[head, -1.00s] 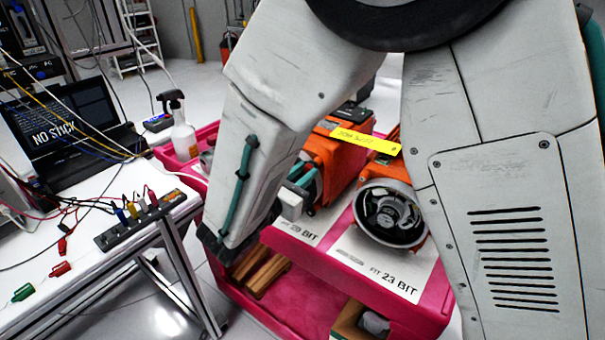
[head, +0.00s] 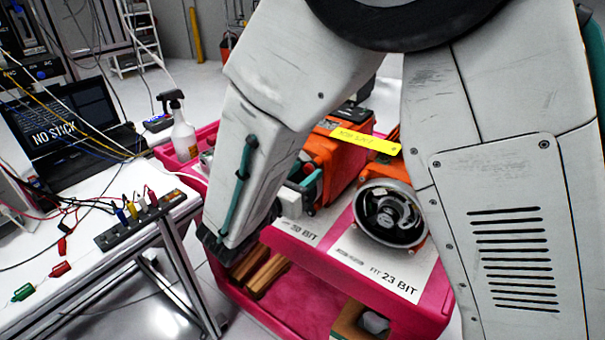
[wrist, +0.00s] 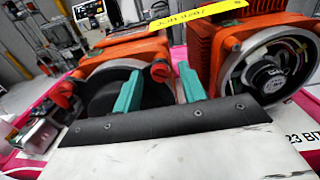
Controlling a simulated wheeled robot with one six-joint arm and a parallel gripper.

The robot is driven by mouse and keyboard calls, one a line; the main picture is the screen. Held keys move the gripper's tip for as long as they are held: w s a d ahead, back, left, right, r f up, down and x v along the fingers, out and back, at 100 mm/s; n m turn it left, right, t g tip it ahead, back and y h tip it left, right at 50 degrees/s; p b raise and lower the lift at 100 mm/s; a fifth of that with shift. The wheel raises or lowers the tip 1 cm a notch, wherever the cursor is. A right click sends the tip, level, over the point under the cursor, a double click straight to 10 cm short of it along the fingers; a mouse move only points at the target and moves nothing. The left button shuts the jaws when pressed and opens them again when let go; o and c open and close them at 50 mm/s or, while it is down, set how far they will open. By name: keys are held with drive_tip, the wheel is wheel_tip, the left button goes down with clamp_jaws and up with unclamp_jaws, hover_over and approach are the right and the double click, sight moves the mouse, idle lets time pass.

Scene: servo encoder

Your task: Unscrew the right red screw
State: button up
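In the wrist view, the left orange servo unit (wrist: 122,52) has a black round encoder face (wrist: 103,92). The right red screw (wrist: 160,70) is at the upper right of this face, and another red screw (wrist: 62,94) is at its left. My gripper (wrist: 161,76) is open, with its teal fingers apart. In the picture the right red screw shows between the fingertips; I cannot tell whether they touch it.
A second orange servo (wrist: 203,50) with an open encoder ring (wrist: 268,70) stands close on the right. A yellow label strip (head: 365,140) lies above the servos. The pink cart (head: 405,318) carries them. A white workbench (head: 60,250) with a laptop is on the left.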

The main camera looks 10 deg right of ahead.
drive_tip(key=v, duration=0.7)
drive_tip(key=shift+s+a, duration=0.3)
